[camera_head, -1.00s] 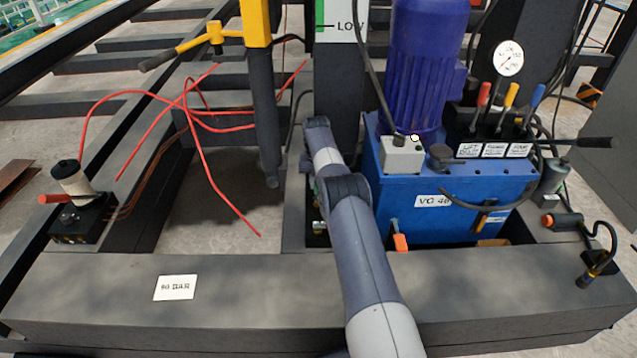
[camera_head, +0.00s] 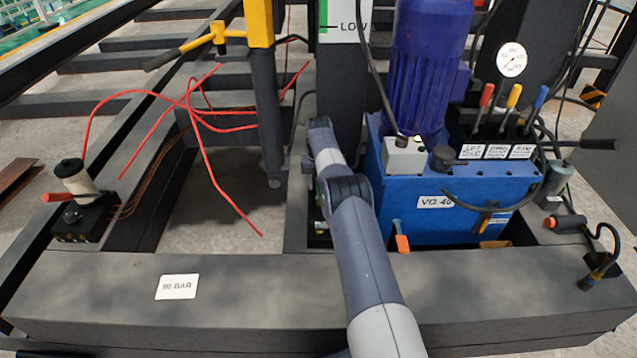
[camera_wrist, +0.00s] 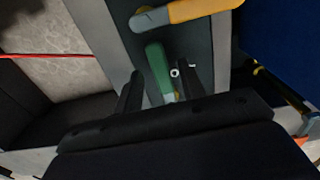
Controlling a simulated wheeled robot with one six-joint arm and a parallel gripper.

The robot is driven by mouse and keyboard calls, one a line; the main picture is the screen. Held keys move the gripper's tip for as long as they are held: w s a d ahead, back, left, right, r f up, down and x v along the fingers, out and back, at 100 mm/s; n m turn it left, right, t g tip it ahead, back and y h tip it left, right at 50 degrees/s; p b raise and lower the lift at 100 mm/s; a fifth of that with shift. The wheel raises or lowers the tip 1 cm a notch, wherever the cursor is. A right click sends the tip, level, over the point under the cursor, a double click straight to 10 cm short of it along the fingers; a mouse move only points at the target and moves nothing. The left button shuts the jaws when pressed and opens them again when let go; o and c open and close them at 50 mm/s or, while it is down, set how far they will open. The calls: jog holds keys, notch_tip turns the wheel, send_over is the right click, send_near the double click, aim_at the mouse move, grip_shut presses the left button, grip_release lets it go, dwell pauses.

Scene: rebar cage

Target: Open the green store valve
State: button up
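The green store valve handle (camera_wrist: 157,66) shows in the wrist view as a short green lever on a dark grey plate. My gripper (camera_wrist: 160,80) is open, with one dark finger to the left of the green lever and the other to its right. The lever's far end lies between the fingertips; I cannot tell whether either finger touches it. In the head view my own arm hides the gripper and most of the valve area.
A yellow-orange lever (camera_wrist: 185,12) crosses just above the green one in the wrist view. The blue power unit (camera_head: 450,190) stands right of my arm. Red hoses (camera_head: 200,125) lie to the left. A dark beam (camera_head: 250,285) runs across the front.

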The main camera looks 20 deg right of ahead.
notch_tip(320, 180, up, 11)
jog(key=p, duration=0.5)
jog(key=shift+f, duration=0.2)
notch_tip(320, 180, down, 11)
jog(key=b, duration=0.5)
jog(key=shift+r, duration=0.1)
jog(key=shift+d+r, duration=0.1)
notch_tip(320, 180, up, 11)
jog(key=p, duration=0.5)
jog(key=shift+m, duration=0.4)
notch_tip(320, 180, down, 11)
jog(key=b, duration=0.4)
jog(key=shift+d+b, duration=0.15)
jog(key=shift+b, duration=0.25)
jog(key=shift+s+d+m, duration=0.15)
jog(key=shift+d+m, duration=0.1)
jog(key=shift+m, duration=0.35)
